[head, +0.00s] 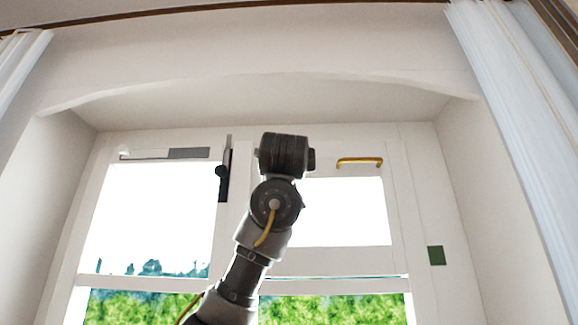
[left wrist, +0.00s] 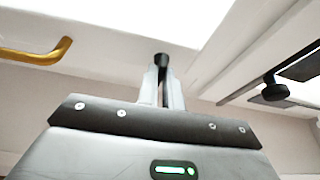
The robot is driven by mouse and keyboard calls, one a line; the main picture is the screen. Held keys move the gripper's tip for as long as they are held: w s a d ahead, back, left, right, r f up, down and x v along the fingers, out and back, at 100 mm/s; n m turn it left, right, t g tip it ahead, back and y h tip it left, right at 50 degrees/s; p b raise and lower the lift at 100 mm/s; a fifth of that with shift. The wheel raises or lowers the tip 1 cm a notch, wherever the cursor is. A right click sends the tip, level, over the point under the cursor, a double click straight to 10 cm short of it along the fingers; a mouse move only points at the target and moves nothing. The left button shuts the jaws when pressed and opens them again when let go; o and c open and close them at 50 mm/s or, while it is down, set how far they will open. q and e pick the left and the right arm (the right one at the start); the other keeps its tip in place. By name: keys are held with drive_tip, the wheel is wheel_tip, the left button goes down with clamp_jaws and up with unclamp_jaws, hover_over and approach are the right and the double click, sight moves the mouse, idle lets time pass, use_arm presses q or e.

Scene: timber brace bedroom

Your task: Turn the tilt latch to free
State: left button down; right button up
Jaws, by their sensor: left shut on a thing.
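In the left wrist view, my left gripper (left wrist: 162,80) is shut on a small dark part with a round black end (left wrist: 162,59), at the white window frame. It may be the tilt latch; its base is hidden by the fingers. In the head view, my left arm reaches up to the top of the window's middle, and its wrist hides the fingertips and the held part. A black latch with a round knob (head: 222,171) stands upright on a dark plate to the left. The knob also shows in the left wrist view (left wrist: 274,87). My right gripper is out of view.
A brass handle (head: 360,161) is on the right sash's top rail, close to my wrist. A grey and white bar (head: 188,153) runs along the left sash's top. A green square (head: 436,255) is on the right frame. Curtains (head: 510,120) hang at both sides.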

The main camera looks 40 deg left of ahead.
use_arm(q)
drive_tip(key=c, duration=1.6)
unclamp_jaws()
drive_tip(key=shift+o, duration=0.2)
drive_tip(key=b+v, duration=0.6)
drive_tip(key=v, duration=0.4)
drive_tip(key=shift+s+d+f, duration=0.25)
